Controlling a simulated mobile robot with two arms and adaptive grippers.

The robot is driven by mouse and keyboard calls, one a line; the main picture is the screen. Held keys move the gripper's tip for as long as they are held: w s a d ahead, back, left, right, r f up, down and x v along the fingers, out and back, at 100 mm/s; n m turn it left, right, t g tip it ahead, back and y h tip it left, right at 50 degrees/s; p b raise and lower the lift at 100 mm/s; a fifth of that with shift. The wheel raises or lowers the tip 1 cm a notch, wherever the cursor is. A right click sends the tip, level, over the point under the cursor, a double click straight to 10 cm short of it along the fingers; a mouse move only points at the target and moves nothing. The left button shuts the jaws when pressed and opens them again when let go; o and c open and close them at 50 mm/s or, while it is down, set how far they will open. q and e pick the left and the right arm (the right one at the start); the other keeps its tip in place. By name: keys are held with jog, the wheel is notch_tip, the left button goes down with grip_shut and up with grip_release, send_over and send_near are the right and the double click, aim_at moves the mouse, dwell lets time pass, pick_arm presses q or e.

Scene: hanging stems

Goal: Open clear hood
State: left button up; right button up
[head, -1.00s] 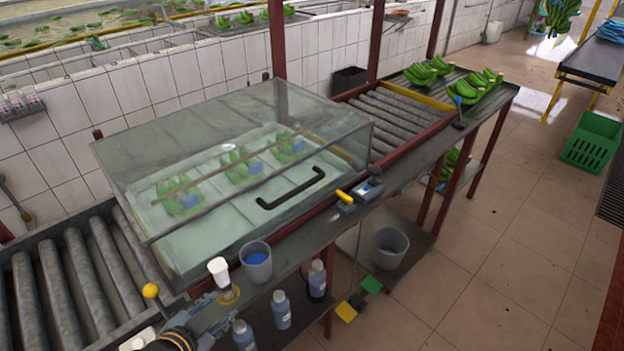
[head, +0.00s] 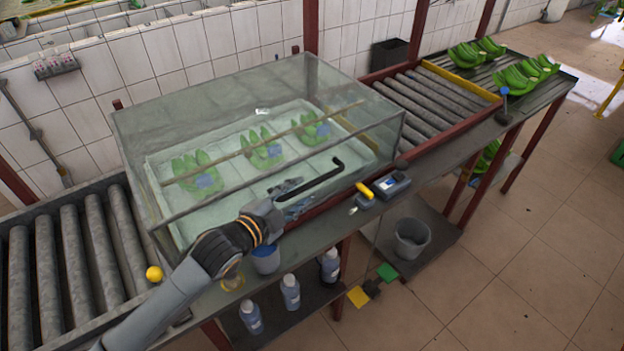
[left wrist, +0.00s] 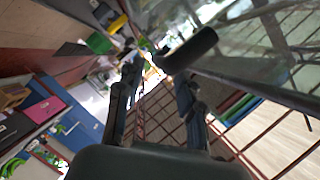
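The clear hood (head: 190,105) is a glass box over a white tray with several green banana bunches (head: 262,150); it is closed. Its black bar handle (head: 310,183) runs along the sloping front and also shows dark and close in the left wrist view (left wrist: 190,48). My left gripper (head: 296,192) is in front of the panel, by the handle's left end. In the left wrist view its two fingers (left wrist: 150,75) stand apart with nothing between them. The handle lies just beyond the right finger; I cannot tell if they touch. My right gripper is out of view.
Along the front ledge are a yellow-handled tool (head: 364,190), a grey-blue device (head: 391,185) and a blue-filled cup (head: 266,260) partly behind my arm. Several bottles (head: 290,292) stand on the shelf below.

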aim_at(307, 187)
pick_arm(q)
jog(key=x, duration=0.4)
jog(key=shift+p, duration=0.35)
jog(key=shift+x, duration=0.85)
grip_shut()
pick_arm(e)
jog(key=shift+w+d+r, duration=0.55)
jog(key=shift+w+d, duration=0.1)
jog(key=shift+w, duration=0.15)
